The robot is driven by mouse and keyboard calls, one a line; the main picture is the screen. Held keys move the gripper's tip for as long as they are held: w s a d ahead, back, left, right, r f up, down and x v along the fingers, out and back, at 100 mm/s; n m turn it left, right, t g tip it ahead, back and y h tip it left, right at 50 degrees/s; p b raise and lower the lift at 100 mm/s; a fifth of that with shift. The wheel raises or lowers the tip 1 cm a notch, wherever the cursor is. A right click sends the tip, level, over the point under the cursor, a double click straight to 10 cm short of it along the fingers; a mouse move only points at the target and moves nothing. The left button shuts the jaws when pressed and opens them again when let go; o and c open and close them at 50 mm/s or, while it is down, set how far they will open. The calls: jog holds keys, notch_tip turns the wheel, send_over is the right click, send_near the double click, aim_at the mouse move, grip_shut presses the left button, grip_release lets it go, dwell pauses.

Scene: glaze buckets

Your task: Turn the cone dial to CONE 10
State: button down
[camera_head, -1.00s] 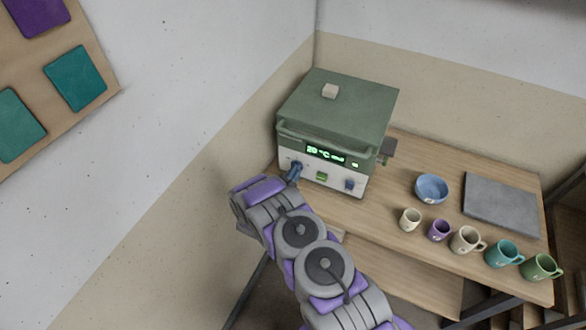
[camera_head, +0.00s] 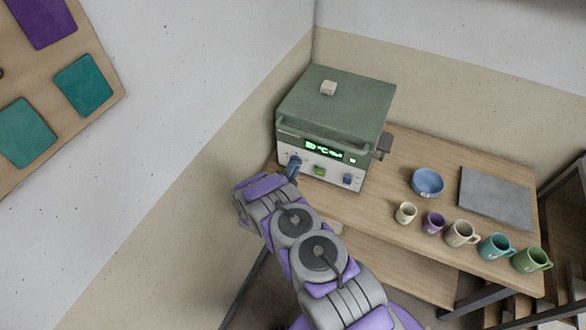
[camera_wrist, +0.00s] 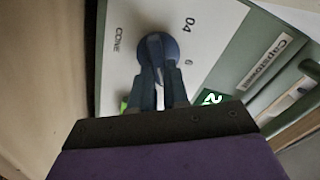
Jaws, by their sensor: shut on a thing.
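The cone dial (camera_wrist: 155,45) is a round blue knob on the white front panel of a green kiln (camera_head: 335,105). In the wrist view the panel around it carries the marks "CONE", "04" and "6". My gripper (camera_wrist: 158,72) is shut on the dial, one finger on each side of its ridge. In the head view my gripper (camera_head: 292,170) is at the left end of the panel, and it hides most of the dial there. The kiln's green-lit display (camera_head: 324,150) is above; its small digits are hard to read.
A green button (camera_head: 320,171) and a second blue knob (camera_head: 347,179) are further right on the panel. A blue bowl (camera_head: 428,181), a grey slab (camera_head: 496,197) and several mugs, including a teal one (camera_head: 496,247), stand on the wooden table to the right. A wall is close on the left.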

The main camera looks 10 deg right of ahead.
jog(key=c, duration=1.1)
grip_release()
jog(key=p+v, duration=0.1)
jog(key=v, duration=1.6)
jog(key=shift+s+a+p, duration=0.1)
jog(key=shift+a+p, duration=0.05)
jog(key=shift+p, duration=0.15)
